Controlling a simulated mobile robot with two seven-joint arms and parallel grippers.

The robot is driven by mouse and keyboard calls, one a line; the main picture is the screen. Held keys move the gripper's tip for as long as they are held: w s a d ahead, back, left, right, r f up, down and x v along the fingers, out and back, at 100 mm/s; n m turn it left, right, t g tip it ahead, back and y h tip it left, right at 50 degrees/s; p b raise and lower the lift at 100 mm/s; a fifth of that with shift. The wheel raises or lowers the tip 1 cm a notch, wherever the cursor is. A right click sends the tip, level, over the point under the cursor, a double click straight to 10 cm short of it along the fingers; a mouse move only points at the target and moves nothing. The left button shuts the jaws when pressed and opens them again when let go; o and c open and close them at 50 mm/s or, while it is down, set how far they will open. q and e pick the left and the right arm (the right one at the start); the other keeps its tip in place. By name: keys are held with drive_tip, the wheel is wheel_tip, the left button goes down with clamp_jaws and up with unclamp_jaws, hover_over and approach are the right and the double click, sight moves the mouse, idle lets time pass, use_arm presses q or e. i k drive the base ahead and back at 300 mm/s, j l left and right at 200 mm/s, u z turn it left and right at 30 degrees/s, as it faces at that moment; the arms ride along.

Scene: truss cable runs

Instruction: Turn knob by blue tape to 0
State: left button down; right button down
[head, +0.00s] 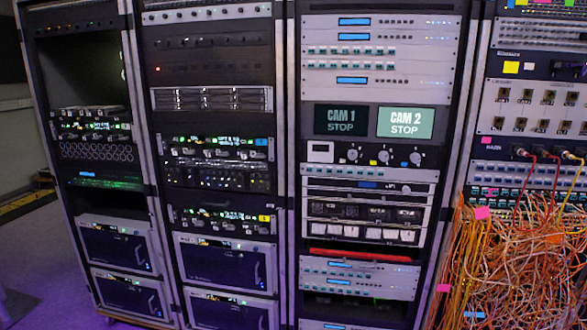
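A small blue tape piece (404,163) sits just left of and below the right knob (415,158). A small yellow tape piece (373,162) sits between the left knob (352,155) and the middle knob (384,156), nearer the middle one. The knobs show pale marks, but their pointer settings and scale numbers are too small to read. Neither of my grippers shows in the head view, and nothing touches the knobs.
Above the knobs are two screens, a dark CAM 1 screen (341,120) and a lit CAM 2 screen (405,123). A dense tangle of orange cables (520,270) hangs at the lower right. The space before the knob panel looks clear.

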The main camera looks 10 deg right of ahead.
sight(416, 158)
drive_tip(key=l, duration=0.5)
drive_tip(key=k+l+u, duration=0.15)
drive_tip(key=l, duration=0.85)
drive_tip(key=k+l+u, duration=0.1)
drive_tip(key=l, duration=0.35)
drive_tip(key=k+l+u, duration=0.1)
drive_tip(key=l, duration=0.4)
drive_tip(key=k+l, duration=0.15)
drive_tip(key=l, duration=0.3)
drive_tip(key=k+l+u, duration=0.1)
drive_tip(key=l, duration=0.4)
